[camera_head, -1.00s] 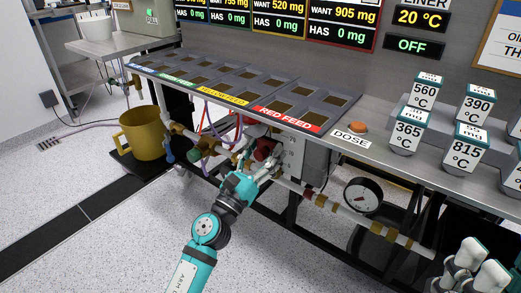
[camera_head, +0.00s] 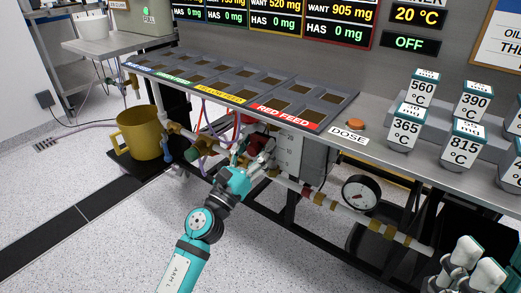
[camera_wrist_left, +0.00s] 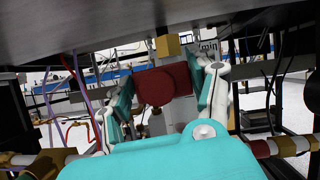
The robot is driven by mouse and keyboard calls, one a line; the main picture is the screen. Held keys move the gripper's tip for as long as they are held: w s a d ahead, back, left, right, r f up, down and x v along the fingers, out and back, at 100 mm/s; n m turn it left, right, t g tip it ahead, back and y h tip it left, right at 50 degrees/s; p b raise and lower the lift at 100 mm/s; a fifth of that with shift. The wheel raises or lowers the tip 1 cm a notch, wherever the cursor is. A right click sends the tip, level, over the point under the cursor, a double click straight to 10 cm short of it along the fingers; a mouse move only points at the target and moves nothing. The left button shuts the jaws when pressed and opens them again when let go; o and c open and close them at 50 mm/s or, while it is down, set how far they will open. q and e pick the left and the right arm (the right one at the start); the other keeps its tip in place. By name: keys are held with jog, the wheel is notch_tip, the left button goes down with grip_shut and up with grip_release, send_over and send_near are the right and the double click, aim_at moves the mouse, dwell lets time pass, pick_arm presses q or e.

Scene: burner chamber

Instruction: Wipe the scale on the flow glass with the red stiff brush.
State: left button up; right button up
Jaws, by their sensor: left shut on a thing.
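My left gripper (camera_head: 254,163) is under the front edge of the steel bench, below the red feed label. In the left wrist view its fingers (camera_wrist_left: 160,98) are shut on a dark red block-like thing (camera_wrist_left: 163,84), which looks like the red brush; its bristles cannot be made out. Some red also shows just past the fingers in the head view.
The bench (camera_head: 385,153) overhangs the left gripper. A pipe with brass fittings and a round gauge (camera_head: 360,192) runs to the right below it. Hoses hang on the left, near a yellow mug-shaped vessel (camera_head: 139,138). The floor in front is free.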

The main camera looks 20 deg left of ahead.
pick_arm(q)
jog(key=shift+w+a, duration=0.1)
jog(key=shift+a, duration=0.1)
jog(key=shift+s+d, duration=0.3)
jog(key=shift+d, duration=0.5)
jog(key=shift+s+d, duration=0.25)
jog(key=shift+d, duration=0.5)
jog(key=shift+s, duration=0.1)
jog(key=shift+s+a, duration=0.35)
jog(key=shift+s, duration=0.55)
jog(key=shift+s+a, duration=0.35)
jog(key=shift+s, duration=0.55)
jog(key=shift+s+a, duration=0.35)
jog(key=shift+s, duration=0.55)
